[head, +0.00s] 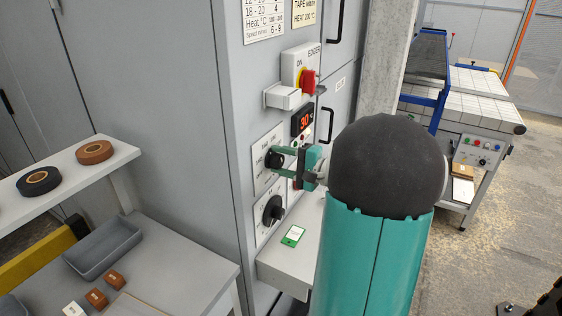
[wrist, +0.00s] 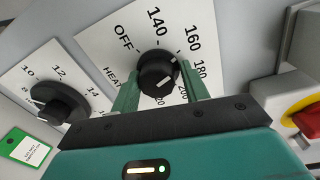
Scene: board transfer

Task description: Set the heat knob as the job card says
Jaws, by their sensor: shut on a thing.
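The heat knob (wrist: 157,70) is a black round knob on a white dial plate marked OFF, 140, 160, 180 and 200. My gripper (wrist: 158,78) is shut on it, one green finger on each side. In the head view the knob (head: 273,160) shows at the left end of my gripper (head: 280,158). A white line shows on the knob, but which dial mark it points to is hard to tell. The job card (head: 305,14) on the cabinet carries a HEAT line that looks like 200 °C, in small print.
A second black knob (head: 273,209) sits just below; it is left in the wrist view (wrist: 58,103). A red display (head: 306,121) seems to read 30. A red and yellow switch (head: 307,80) juts out above. A green-edged card (head: 292,236) lies on the ledge below.

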